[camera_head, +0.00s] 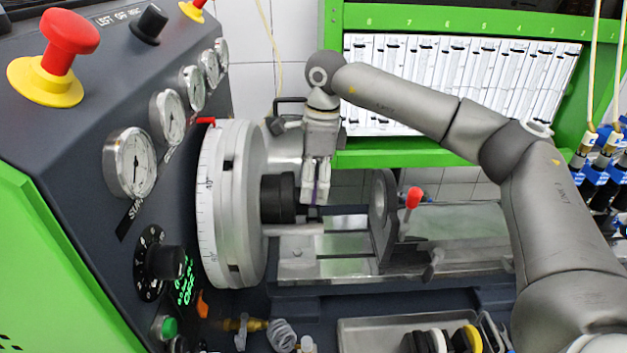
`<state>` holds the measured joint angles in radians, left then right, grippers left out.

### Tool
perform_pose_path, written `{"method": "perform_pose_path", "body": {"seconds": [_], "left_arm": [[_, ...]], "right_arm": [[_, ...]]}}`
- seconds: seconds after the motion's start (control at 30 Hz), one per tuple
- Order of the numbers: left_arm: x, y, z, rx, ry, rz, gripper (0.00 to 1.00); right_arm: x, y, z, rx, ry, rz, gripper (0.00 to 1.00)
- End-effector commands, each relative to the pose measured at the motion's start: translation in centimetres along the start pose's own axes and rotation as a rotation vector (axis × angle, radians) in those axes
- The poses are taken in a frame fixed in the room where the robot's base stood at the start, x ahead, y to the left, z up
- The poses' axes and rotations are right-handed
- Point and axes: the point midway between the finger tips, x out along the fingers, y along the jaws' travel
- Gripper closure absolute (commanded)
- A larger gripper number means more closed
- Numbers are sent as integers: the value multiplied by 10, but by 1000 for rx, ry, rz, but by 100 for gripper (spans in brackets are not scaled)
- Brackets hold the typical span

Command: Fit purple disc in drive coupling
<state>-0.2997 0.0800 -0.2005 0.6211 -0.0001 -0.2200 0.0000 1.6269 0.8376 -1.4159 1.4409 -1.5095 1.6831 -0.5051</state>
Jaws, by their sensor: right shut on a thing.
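My right gripper (316,196) reaches down from above, just right of the black drive coupling (278,198). The disc stands upright, edge-on to the view, close to the coupling's right face. I cannot tell whether the two touch. The coupling sits on the hub of the large graduated flywheel (233,205). My left gripper is not in view.
A metal bracket (383,215) with a red-knobbed lever (413,198) stands right of the gripper on the bench bed (465,222). A tray (365,338) with several round parts lies at the front. The gauge panel (130,165) borders the left.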

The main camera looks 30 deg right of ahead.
Motion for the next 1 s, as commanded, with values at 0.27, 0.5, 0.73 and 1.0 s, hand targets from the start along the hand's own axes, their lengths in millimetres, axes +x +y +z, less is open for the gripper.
{"method": "perform_pose_path", "body": {"seconds": [0.27,0.5,0.73,1.0], "left_arm": [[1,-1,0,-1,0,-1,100],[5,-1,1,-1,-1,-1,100],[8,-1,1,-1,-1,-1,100],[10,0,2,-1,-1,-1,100]], "right_arm": [[1,0,0,0,0,0,54],[6,0,-1,0,0,0,54],[12,0,-1,0,0,0,54],[15,0,-2,0,0,0,54]]}}
